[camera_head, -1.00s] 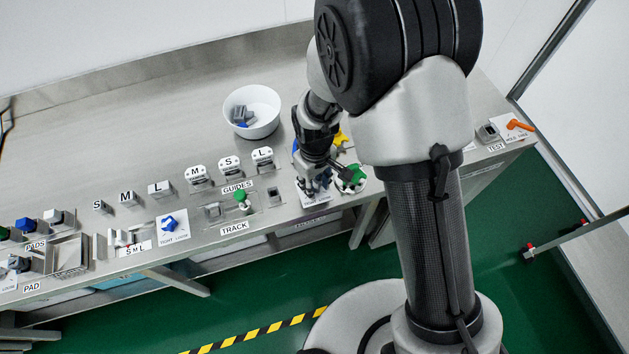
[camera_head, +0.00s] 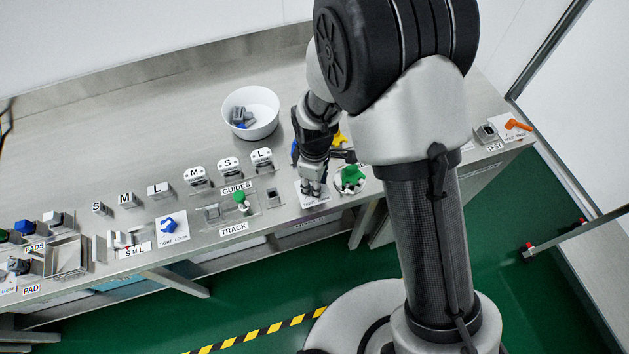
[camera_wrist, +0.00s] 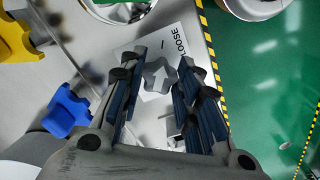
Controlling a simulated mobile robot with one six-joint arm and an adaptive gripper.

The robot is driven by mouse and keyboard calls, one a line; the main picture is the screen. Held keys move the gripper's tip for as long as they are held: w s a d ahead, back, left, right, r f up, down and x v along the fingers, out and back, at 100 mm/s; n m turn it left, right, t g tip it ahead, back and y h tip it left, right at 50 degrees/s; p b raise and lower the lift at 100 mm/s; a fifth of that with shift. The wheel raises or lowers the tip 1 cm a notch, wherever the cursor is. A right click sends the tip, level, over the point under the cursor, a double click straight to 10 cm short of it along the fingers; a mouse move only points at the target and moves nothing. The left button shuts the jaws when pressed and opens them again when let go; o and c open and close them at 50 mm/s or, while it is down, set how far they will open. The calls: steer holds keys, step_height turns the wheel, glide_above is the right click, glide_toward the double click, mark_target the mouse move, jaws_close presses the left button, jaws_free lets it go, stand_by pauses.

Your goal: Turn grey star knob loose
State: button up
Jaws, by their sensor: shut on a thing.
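The grey star knob (camera_wrist: 160,74) shows between my fingers in the wrist view, with a pale arrow on it. It sits over a white plate marked LOOSE (camera_wrist: 181,42). My gripper (camera_wrist: 164,68) is shut on the knob, one finger on each side. In the head view my gripper (camera_head: 312,191) points down onto the white plate near the bench's front edge and hides the knob there. The other wording on the plate is hidden.
A green part (camera_head: 351,177) stands close right of my gripper. Yellow (camera_wrist: 14,42) and blue (camera_wrist: 69,112) parts lie to the left in the wrist view. A white bowl (camera_head: 250,113) is behind. Labelled guides (camera_head: 229,167) stand to the left.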

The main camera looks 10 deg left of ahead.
stand_by(0.3)
steer(key=o, duration=1.1)
steer(key=shift+c, duration=0.2)
step_height(320, 180, up, 12)
steer(key=shift+d+r, duration=0.1)
